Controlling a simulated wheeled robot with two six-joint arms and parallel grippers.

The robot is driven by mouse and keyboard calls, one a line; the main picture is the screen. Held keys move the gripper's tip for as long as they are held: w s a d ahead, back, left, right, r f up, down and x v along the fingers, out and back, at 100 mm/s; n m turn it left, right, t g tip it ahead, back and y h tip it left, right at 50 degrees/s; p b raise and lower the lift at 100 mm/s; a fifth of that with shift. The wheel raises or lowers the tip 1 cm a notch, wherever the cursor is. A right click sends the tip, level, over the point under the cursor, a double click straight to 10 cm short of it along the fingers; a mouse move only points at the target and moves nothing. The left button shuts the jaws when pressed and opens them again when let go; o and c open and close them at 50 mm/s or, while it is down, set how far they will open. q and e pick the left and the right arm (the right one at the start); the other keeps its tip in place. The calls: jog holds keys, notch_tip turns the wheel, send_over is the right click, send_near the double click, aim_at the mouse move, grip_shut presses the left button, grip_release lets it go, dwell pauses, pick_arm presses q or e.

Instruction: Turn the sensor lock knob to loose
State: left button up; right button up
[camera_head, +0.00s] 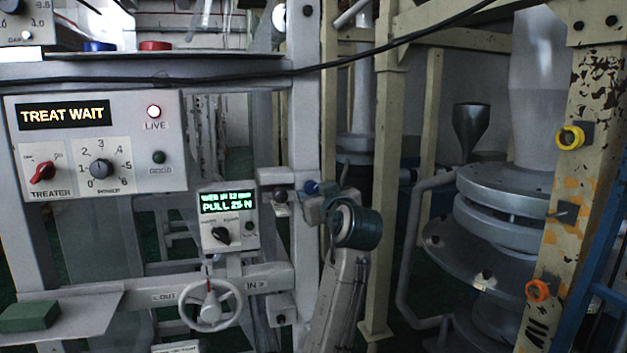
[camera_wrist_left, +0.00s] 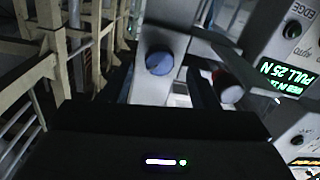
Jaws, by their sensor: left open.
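A small round blue knob (camera_head: 310,187), which I take to be the sensor lock knob, sits on the grey bracket (camera_head: 282,176) right of the PULL 25 N box. In the left wrist view the blue knob (camera_wrist_left: 159,63) is on a pale upright plate, ahead of the dark gripper body. My left gripper (camera_head: 318,204) is open and right by the knob, partly overlapping the bracket in the head view. I cannot tell whether the fingers touch the knob. Any mark on the knob showing its setting is too small to read. My right gripper is out of view.
The PULL 25 N box (camera_head: 228,217) with a black selector is left of the gripper. A grey handwheel (camera_head: 210,303) is below it. The TREAT WAIT panel (camera_head: 95,145) is at left. Beige posts (camera_head: 391,180) and a grey flanged column (camera_head: 505,200) stand at right.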

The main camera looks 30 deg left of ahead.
aim_at(313, 189)
pick_arm(q)
jog(key=shift+p+x, duration=0.5)
jog(key=shift+x, duration=0.7)
jog(key=shift+w+a, duration=0.35)
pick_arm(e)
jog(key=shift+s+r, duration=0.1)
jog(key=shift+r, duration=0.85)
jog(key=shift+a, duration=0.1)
